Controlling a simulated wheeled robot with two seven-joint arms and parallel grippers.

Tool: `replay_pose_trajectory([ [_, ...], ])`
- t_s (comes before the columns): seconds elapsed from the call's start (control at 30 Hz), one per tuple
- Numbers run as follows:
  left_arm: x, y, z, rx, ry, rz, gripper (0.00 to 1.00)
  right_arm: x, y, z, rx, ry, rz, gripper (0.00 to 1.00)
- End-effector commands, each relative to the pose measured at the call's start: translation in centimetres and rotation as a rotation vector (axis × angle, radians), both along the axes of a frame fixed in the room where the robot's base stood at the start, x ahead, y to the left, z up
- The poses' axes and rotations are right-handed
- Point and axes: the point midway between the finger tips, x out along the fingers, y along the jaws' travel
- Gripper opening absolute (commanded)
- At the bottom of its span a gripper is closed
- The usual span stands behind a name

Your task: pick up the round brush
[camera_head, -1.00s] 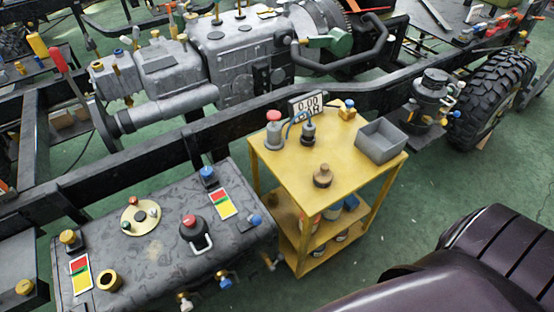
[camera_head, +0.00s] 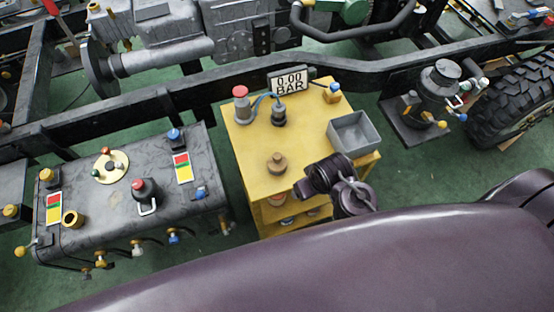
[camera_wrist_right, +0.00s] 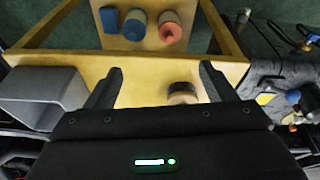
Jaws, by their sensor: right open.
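The round brush (camera_head: 277,163), a squat brown disc with a small knob on top, stands upright on the yellow cart top (camera_head: 250,150) near its front edge. In the right wrist view the brush (camera_wrist_right: 182,93) shows between the finger lines, close to the right-hand finger and partly hidden by the gripper body. My right gripper (camera_wrist_right: 162,75) is open and empty. In the head view the dark right gripper (camera_head: 314,183) is just right of the brush, at the cart's front edge; its fingertips are not clear there. My left gripper is not in view.
A grey open bin (camera_head: 354,133) sits on the cart's right side, near my right wrist. A red-topped cylinder (camera_head: 241,105), a gauge marked 0.00 BAR (camera_head: 289,82) and a hose fitting (camera_head: 279,115) stand behind the brush. A black tank (camera_head: 130,200) is left.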

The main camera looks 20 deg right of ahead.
Motion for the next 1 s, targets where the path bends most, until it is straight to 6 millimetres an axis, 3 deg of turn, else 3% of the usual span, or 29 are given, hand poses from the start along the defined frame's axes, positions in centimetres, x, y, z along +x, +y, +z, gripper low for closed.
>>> replay_pose_trajectory([
  [0.1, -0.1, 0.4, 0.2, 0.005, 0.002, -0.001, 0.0, 2.8, 3.0, 0.4, 0.036, -0.058, 0.042, 0.77],
  [0.3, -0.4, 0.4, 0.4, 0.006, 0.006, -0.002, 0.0, 6.3, 8.0, 1.7, 0.101, -0.131, 0.11, 0.77],
  [0.7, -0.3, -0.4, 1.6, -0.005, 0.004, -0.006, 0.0, 10.8, 18.3, 3.8, 0.229, -0.15, 0.329, 0.77],
  [0.77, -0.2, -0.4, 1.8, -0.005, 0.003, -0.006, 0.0, 11.0, 18.2, 3.5, 0.218, -0.1, 0.352, 0.77],
  [0.83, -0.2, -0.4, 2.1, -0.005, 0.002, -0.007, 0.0, 11.2, 16.9, 3.0, 0.186, -0.028, 0.352, 0.77],
  [1.0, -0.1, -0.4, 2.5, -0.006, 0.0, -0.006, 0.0, 11.7, 11.2, 2.7, 0.064, 0.128, 0.268, 0.77],
])
